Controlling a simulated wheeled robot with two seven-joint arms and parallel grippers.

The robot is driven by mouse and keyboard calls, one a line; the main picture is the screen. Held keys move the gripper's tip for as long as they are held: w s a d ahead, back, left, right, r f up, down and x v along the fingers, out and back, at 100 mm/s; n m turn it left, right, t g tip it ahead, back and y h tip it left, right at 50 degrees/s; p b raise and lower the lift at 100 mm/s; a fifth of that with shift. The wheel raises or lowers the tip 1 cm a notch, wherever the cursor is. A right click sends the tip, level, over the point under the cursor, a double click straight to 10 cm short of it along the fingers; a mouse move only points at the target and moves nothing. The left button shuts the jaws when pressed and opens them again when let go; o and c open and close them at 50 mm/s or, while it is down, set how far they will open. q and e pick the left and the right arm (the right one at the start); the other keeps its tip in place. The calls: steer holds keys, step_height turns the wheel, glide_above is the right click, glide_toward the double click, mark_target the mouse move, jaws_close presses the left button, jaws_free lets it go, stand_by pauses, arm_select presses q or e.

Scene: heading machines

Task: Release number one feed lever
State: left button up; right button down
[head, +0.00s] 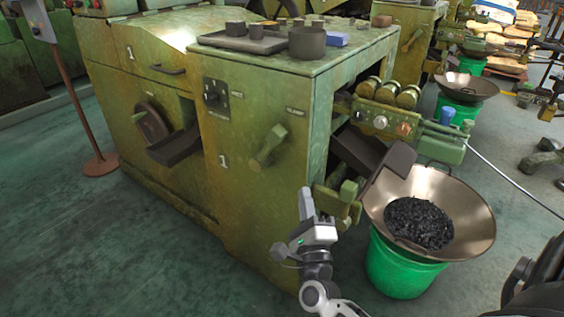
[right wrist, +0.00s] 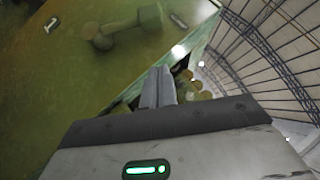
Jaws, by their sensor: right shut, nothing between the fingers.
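The number one machine (head: 240,190) is a worn green cabinet marked "1". The lever also shows at the top of the right wrist view (right wrist: 125,27). My right gripper (head: 306,200) is below and to the right of the lever, apart from it. Its fingers are together and empty, pointing up near the machine's right front edge; they also show in the right wrist view (right wrist: 158,85). My left gripper is not in view.
A wide metal pan (head: 455,205) of dark small parts rests on a green bucket (head: 395,265) right of my gripper. A handwheel (head: 150,122), a chute (head: 175,147) and a switch (head: 212,97) are on the cabinet.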

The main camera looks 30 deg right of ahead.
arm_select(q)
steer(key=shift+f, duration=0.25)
arm_select(e)
steer(key=shift+w+f, duration=0.1)
steer(key=shift+f, duration=0.4)
glide_toward(284, 138)
steer(key=w+d, duration=0.3)
steer(key=d, duration=0.1)
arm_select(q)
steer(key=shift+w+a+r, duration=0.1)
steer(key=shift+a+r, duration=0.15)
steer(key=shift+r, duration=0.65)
arm_select(e)
steer(key=shift+w+a+r, duration=0.3)
steer(key=shift+w+r, duration=0.1)
steer(key=shift+w, duration=0.15)
steer(key=shift+w+a+r, duration=0.3)
steer(key=shift+w+r, duration=0.1)
steer(key=shift+w, duration=0.15)
arm_select(q)
steer(key=shift+p, duration=0.35)
